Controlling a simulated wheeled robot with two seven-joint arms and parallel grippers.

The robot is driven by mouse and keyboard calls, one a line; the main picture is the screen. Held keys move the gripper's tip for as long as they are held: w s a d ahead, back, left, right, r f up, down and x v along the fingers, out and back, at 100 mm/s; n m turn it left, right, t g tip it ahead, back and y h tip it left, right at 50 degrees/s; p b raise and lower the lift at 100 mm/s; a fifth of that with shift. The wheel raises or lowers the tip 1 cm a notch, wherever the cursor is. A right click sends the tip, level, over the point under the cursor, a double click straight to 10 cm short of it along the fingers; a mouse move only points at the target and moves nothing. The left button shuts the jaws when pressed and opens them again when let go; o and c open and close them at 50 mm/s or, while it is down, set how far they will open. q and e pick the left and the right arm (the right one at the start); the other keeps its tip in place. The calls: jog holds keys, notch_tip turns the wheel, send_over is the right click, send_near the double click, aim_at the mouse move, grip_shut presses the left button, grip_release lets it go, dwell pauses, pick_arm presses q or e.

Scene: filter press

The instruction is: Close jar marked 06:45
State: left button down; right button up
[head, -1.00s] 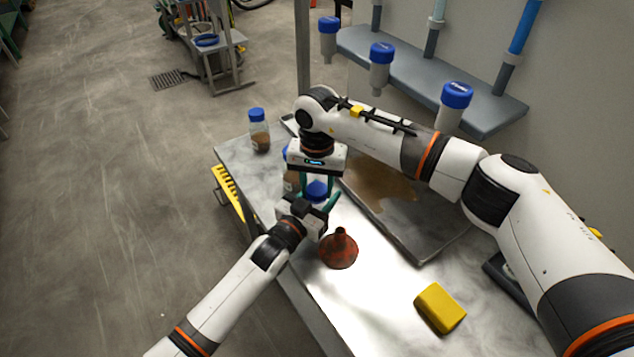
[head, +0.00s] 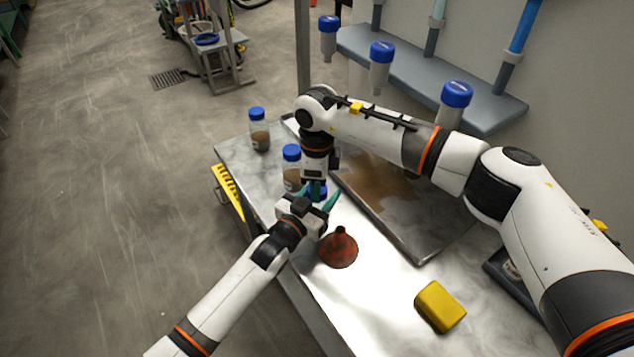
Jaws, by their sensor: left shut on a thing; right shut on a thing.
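A jar with a blue lid (head: 322,192) stands at the middle of the table, mostly hidden by my two grippers. My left gripper (head: 322,201), with teal fingers, is shut on the jar from the near left side. My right gripper (head: 316,188) points down from above and is shut on the blue lid. The jar's body and label are hidden, so the time on it cannot be read. Two other blue-lidded jars with brown contents stand behind: one close by (head: 291,168), one at the far left corner (head: 259,130). Their labels are too small to read.
A rusty red funnel (head: 339,250) stands just in front of the grippers. A yellow sponge-like block (head: 440,307) lies nearer. A metal tray (head: 425,248) with a brown stain lies right. Blue-capped containers (head: 381,55) hang along a grey wall shelf (head: 480,108).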

jog(key=m, duration=0.9)
jog(key=shift+m, duration=0.3)
jog(key=m, duration=0.4)
jog(key=shift+m, duration=0.3)
jog(key=m, duration=0.6)
jog(key=o, duration=1.1)
